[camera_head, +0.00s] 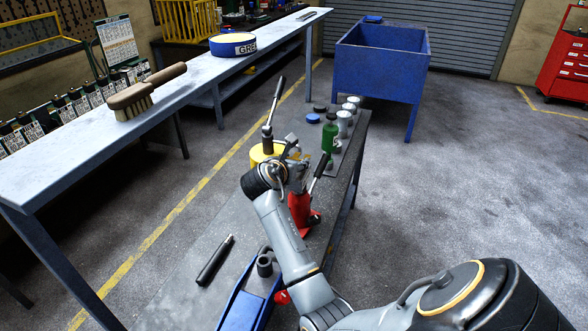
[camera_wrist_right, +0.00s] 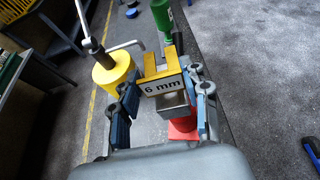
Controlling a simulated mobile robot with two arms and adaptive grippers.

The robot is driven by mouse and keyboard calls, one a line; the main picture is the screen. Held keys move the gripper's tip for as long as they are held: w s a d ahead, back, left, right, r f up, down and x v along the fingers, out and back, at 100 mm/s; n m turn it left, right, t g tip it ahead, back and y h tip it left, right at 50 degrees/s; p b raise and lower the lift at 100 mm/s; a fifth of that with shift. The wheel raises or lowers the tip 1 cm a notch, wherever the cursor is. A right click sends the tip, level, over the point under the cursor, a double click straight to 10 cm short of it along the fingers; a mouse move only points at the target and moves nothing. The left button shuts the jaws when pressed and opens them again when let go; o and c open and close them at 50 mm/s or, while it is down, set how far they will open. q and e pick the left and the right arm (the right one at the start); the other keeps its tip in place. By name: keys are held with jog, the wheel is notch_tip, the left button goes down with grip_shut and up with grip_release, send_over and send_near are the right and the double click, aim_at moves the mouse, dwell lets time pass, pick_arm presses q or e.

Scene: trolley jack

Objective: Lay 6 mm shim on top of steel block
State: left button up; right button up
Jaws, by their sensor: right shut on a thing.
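The yellow shim with its "6 mm" label (camera_wrist_right: 160,86) is between the blue-padded fingers of my right gripper (camera_wrist_right: 164,102), which is shut on it. A grey metal piece, seemingly the steel block (camera_wrist_right: 173,105), shows just below the label; whether shim and block touch I cannot tell. A red jack part (camera_wrist_right: 183,131) is beneath it. In the head view my right gripper (camera_head: 295,168) is above the red jack (camera_head: 303,212) on the dark bench; the shim and block are too small and covered to make out there. My left gripper is not in view.
A yellow cylinder (camera_wrist_right: 112,73) with an upright handle stands to the left of the gripper. A green bottle (camera_head: 330,135) and several cans stand beyond it. The jack's black lever (camera_head: 320,172) rises close by.

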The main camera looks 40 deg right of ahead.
jog(key=shift+f+p, duration=0.4)
jog(key=shift+f, duration=1.1)
jog(key=shift+f, duration=0.1)
jog(key=o, duration=1.3)
jog(key=shift+o, duration=0.2)
jog(key=b+v, duration=0.2)
jog(key=v, duration=1)
